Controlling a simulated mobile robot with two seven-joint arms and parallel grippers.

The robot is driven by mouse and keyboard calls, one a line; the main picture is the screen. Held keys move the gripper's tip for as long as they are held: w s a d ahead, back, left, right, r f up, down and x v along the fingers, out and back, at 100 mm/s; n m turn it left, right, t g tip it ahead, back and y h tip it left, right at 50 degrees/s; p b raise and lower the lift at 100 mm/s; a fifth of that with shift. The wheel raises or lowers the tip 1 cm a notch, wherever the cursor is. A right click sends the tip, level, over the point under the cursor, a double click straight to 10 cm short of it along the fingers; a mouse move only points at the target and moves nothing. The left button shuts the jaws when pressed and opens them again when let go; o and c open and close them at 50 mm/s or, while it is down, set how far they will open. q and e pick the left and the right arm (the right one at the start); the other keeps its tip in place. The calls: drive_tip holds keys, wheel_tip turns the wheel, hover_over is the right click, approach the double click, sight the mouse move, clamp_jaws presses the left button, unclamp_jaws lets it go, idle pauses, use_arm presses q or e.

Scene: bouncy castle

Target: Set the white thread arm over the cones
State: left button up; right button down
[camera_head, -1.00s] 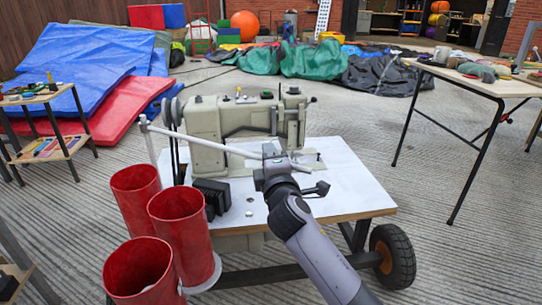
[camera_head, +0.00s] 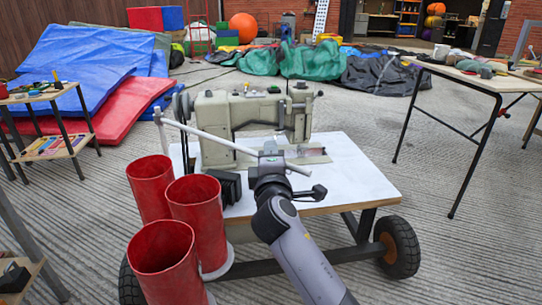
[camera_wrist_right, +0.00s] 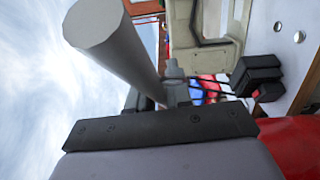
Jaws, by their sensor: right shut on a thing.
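The white thread arm (camera_head: 222,143) is a long rod hinged at a white post (camera_head: 160,133) at the table's left. It slants across the front of the sewing machine (camera_head: 215,125). My right gripper (camera_head: 272,158) is shut on the rod near its free right end. The rod's near end looms large in the right wrist view (camera_wrist_right: 118,48). Three red, open-topped, tube-like cones (camera_head: 151,188) (camera_head: 199,215) (camera_head: 164,255) stand together at the table's left front. The rod's held end is right of them, over the tabletop. My left gripper is out of view.
The machine stands on a white wheeled table (camera_head: 345,180); a black box (camera_head: 226,186) sits between the cones and machine, near the rod. A worktable (camera_head: 470,85) is at right, a small shelf (camera_head: 52,146) at left.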

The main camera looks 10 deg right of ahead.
drive_tip(key=c, duration=1.1)
unclamp_jaws()
